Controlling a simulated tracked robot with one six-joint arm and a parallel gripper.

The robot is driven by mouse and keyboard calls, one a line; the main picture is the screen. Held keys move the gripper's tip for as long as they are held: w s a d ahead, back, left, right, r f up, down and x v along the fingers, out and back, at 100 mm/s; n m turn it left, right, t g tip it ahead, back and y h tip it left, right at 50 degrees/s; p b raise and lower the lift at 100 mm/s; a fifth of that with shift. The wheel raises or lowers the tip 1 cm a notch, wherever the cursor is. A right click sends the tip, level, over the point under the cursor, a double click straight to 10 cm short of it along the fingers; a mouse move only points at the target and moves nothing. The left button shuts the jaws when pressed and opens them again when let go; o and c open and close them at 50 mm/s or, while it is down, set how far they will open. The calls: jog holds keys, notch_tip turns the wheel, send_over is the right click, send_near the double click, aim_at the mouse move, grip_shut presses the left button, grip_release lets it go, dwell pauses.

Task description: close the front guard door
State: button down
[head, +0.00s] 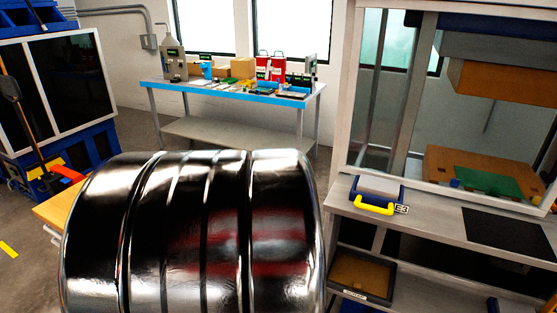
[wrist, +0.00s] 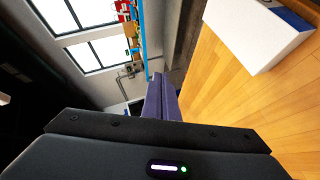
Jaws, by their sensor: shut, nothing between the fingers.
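A machine enclosure with a pale frame (head: 351,85) stands at the right of the head view. Its front looks like a glassy guard opening; I cannot tell which part is the door or whether it is open. Inside are a brown block (head: 500,80) hanging high and a green board (head: 488,184) on a brown base. My gripper (wrist: 162,88) shows in the wrist view, its purple fingers together and empty, apart from the enclosure. It is not visible in the head view, where my dark glossy arm fills the lower middle.
A blue tray with a yellow handle (head: 374,208) sits on the ledge before the enclosure. A blue-edged bench (head: 230,90) stands at the back. A blue cabinet (head: 92,142) is at left. The wrist view shows a white box (wrist: 255,32) on a wooden top (wrist: 235,100).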

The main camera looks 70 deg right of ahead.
jog(key=w+a+f+y, duration=0.1)
jog(key=w+a+y, duration=0.1)
jog(key=w+a, duration=0.5)
jog(key=w+a+f+t+y, duration=0.1)
jog(key=w+a+y, duration=0.25)
jog(key=a, duration=0.85)
jog(key=w+a+y, duration=0.2)
jog(key=w+a, duration=0.3)
jog(key=a, duration=0.4)
jog(key=s+a+g+y, duration=0.1)
jog(key=s+a, duration=0.3)
jog(key=a, duration=0.8)
jog(key=s+a+m+g+y, duration=0.1)
jog(key=s+a+y, duration=0.3)
jog(key=a, duration=0.9)
jog(key=shift+s+a+m, duration=0.3)
jog(key=shift+s, duration=0.4)
jog(key=shift+s+y, duration=0.1)
jog(key=shift+y, duration=0.15)
